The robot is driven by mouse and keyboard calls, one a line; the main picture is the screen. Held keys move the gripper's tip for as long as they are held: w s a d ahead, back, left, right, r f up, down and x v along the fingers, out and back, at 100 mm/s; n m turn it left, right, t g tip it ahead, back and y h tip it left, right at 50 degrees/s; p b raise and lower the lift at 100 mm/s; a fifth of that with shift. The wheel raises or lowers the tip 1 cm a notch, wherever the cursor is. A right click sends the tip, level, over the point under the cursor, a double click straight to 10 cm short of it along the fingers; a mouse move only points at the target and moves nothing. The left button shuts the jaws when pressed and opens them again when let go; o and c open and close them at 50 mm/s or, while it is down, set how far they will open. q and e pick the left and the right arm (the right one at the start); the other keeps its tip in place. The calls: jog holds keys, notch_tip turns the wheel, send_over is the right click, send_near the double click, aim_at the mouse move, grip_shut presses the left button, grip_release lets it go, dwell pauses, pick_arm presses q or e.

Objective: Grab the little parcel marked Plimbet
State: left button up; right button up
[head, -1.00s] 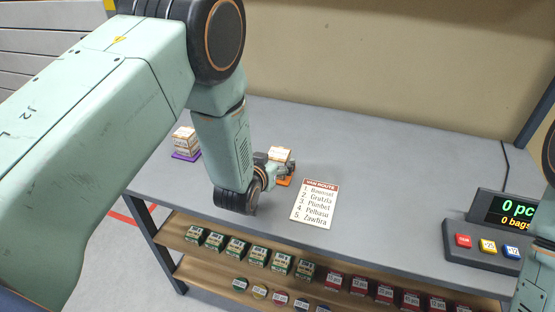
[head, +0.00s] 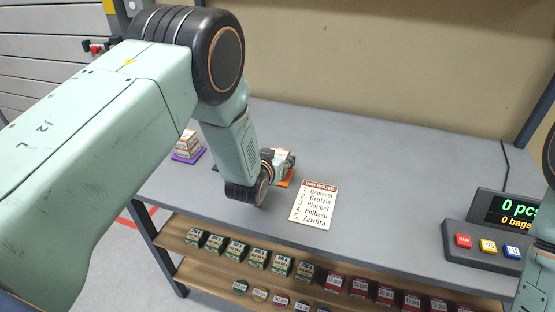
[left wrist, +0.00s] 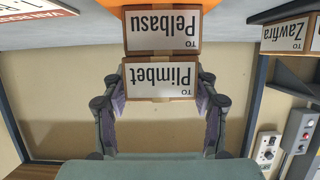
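The little parcel marked Plimbet (left wrist: 160,78) shows upside down in the left wrist view, its white label facing the camera. It is stacked against the parcel marked Pelbasu (left wrist: 161,30), which borders an orange mat (left wrist: 165,3). My left gripper (left wrist: 162,88) has one finger on each side of the Plimbet parcel, with what looks like a narrow gap at each tip; it looks open. In the head view my left gripper (head: 280,163) covers most of this stack above the orange mat (head: 287,181). My right gripper is out of view.
Another parcel stack (head: 187,143) stands on a purple mat (head: 188,156) at the left. A parcel marked Zawfira (left wrist: 285,33) shows in the wrist view. A route card (head: 314,207) lies right of the gripper. A counter console (head: 485,240) stands at the right; the table middle is clear.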

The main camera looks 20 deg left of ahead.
pick_arm(q)
jog(key=shift+a+f, duration=0.1)
jog(key=shift+a, duration=0.05)
jog(key=c, duration=0.3)
jog(key=shift+d, duration=0.2)
jog(key=c, duration=0.4)
